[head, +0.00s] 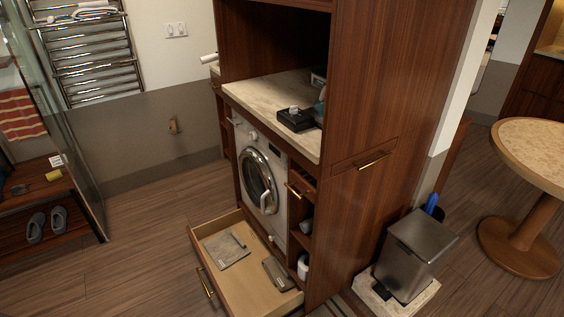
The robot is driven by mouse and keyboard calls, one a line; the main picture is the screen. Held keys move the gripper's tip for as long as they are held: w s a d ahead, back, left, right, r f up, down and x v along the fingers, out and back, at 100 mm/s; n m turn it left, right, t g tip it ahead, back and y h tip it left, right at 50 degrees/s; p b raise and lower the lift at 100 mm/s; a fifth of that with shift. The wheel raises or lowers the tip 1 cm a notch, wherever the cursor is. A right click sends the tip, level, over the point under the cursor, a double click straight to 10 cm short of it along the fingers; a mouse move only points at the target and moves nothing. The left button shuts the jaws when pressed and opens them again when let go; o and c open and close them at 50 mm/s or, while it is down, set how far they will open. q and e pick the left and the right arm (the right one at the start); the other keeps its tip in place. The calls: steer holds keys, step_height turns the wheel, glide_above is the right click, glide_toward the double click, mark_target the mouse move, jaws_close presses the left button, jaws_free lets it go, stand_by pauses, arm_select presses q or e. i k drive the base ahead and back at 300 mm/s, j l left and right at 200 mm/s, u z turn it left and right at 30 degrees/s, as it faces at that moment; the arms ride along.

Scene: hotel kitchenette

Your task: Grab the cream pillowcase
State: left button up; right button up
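An open drawer (247,291) sticks out low under the washing machine. A flat, folded, pale grey-beige cloth (228,254) lies in its left part, with a small darker patch on top. It may be the cream pillowcase, but I cannot tell for sure. A smaller, darker grey-brown folded item (277,274) lies in the right part, apart from the pale cloth. Neither of my grippers is in view.
The washing machine (259,180) has its round door shut, below a stone counter (262,97) with a black box (297,119). A metal bin (414,256) and round table (537,150) stand right. Wooden floor (140,250) is clear left of the drawer.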

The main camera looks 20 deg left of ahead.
mark_target(227, 249)
steer(key=u, duration=1.05)
